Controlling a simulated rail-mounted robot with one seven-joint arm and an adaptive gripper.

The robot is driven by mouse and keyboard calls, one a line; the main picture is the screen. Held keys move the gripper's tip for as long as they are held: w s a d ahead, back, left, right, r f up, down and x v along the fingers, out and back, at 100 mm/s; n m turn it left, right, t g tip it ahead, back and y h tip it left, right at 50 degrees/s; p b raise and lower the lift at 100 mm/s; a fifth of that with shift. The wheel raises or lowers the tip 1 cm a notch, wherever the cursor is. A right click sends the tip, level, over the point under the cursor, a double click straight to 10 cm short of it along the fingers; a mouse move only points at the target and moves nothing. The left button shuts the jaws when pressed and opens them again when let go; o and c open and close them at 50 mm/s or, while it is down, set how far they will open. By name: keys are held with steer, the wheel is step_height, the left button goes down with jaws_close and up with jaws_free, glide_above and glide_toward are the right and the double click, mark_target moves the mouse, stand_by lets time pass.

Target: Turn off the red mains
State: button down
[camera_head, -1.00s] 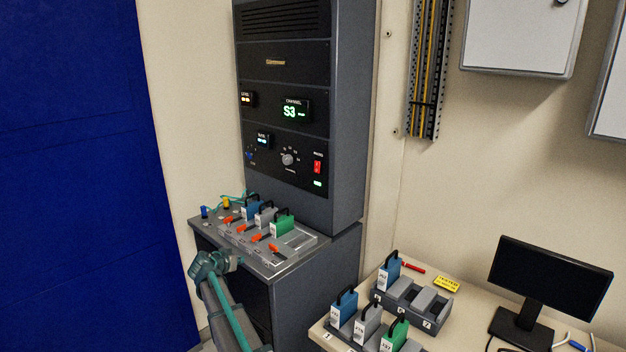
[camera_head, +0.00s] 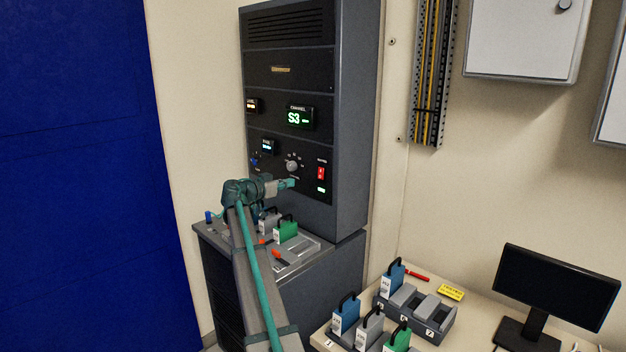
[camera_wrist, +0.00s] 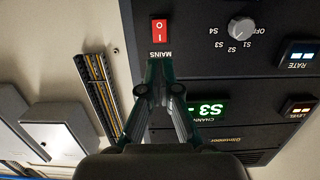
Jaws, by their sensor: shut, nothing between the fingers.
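The red mains switch (camera_head: 321,173) is on the lower right of the dark rack's (camera_head: 355,120) front panel. In the upside-down wrist view the mains switch (camera_wrist: 159,31) is a red rocker with white marks, above the MAINS label. My gripper (camera_head: 291,183) is in front of the panel, left of and slightly below the switch in the head view. In the wrist view my gripper (camera_wrist: 160,68) has its fingertips together and empty, pointing at the label just short of the switch. I cannot tell whether they touch the panel.
A grey selector knob (camera_wrist: 241,28) is beside the switch. The green channel display (camera_wrist: 208,108) reads S3. Below the panel, a ledge holds a green module (camera_head: 286,231) and other modules with black handles. A desk (camera_head: 470,310) with modules and a monitor (camera_head: 555,285) is at right.

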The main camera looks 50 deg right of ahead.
mark_target(320, 177)
steer(key=shift+d, duration=0.1)
steer(key=d+p, duration=0.1)
steer(key=d, duration=0.3)
steer(key=d+f+p, duration=0.1)
steer(key=d+p, duration=0.1)
steer(key=d, duration=0.2)
steer(key=s+d+p, duration=0.1)
steer(key=d+p, duration=0.1)
steer(key=d, duration=0.2)
steer(key=shift+d+f, duration=0.15)
steer(key=shift+s+d+f+p, duration=0.2)
steer(key=shift+d+p, duration=0.25)
steer(key=shift+d, duration=0.2)
steer(key=shift+w+f, duration=0.1)
